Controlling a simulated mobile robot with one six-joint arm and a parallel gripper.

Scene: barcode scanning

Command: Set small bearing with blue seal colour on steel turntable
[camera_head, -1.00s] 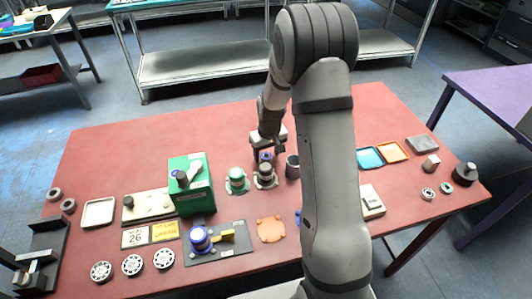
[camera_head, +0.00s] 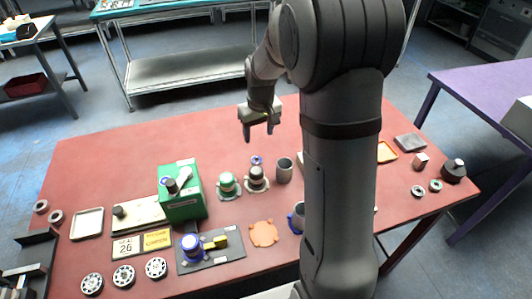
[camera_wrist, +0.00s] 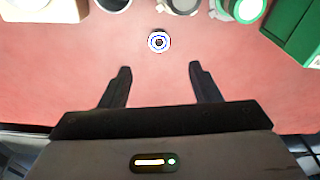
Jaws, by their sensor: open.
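The small bearing with a blue seal (camera_head: 256,160) lies flat on the red table, behind the round stands. In the wrist view the bearing (camera_wrist: 159,42) shows a blue ring around a dark centre. My gripper (camera_head: 258,136) is open and empty, above and behind the bearing. In the wrist view my fingertips (camera_wrist: 160,68) are spread, with the bearing beyond them and roughly centred. A grey-brown round stand (camera_head: 256,180) on a pale flanged base may be the steel turntable; I cannot tell for sure.
A grey cup (camera_head: 284,170) and a green round stand (camera_head: 228,185) stand close to the bearing. A green box (camera_head: 183,203) is left of them. A blue round device (camera_head: 191,245) sits nearer on a dark plate. My arm hides part of the right side. Table behind the bearing is clear.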

